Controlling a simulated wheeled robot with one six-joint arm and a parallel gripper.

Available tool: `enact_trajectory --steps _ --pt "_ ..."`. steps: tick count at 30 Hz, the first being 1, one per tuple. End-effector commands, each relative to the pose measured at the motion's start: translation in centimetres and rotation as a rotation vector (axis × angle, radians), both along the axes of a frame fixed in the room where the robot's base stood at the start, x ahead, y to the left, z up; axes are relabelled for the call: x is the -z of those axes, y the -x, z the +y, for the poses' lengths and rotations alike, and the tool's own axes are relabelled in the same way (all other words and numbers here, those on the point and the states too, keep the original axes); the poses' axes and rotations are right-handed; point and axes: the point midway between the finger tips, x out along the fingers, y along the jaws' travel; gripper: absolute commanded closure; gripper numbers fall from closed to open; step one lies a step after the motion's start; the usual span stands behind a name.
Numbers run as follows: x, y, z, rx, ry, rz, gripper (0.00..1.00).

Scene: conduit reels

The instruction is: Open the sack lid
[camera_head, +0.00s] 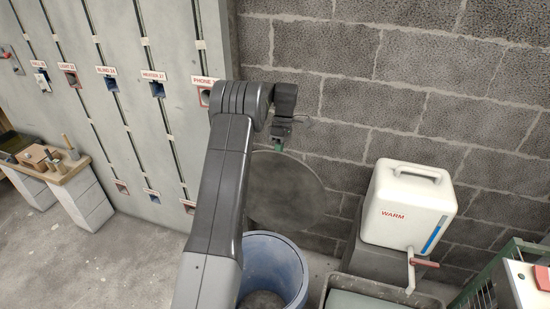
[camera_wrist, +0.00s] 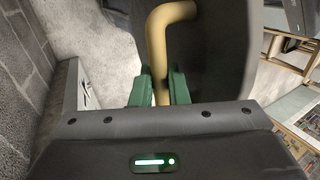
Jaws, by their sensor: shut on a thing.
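The lid (camera_head: 287,195) is a round dark grey disc standing steeply up against the block wall, above and behind the blue bin (camera_head: 296,262). Much of the bin's top is uncovered, and its inside partly shows. My arm hides the bin's left side. In the wrist view, a tan bent handle (camera_wrist: 158,45) stands out from the dark lid (camera_wrist: 217,55). My gripper (camera_wrist: 160,90) has its green fingers shut on this handle. In the head view my gripper (camera_head: 279,145) is at the lid's upper edge; the handle is hard to make out there.
A white tank marked WARM (camera_head: 400,195) with a tap stands right of the lid, above a grey basin (camera_head: 338,288). A panel with labelled slots (camera_head: 150,75) and a wooden-topped bench (camera_head: 62,172) are at left. Open floor lies between bench and bin.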

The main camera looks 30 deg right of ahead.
Motion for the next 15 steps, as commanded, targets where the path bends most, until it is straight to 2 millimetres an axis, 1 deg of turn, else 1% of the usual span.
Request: enact_trajectory --steps 1,6,15 --pt "0.97 -0.02 0.07 0.0 -0.012 0.009 1.0" --pt "1.11 -0.33 -0.26 0.0 -0.013 0.01 1.0" --pt "1.21 -0.37 -0.27 0.0 -0.015 0.011 1.0"
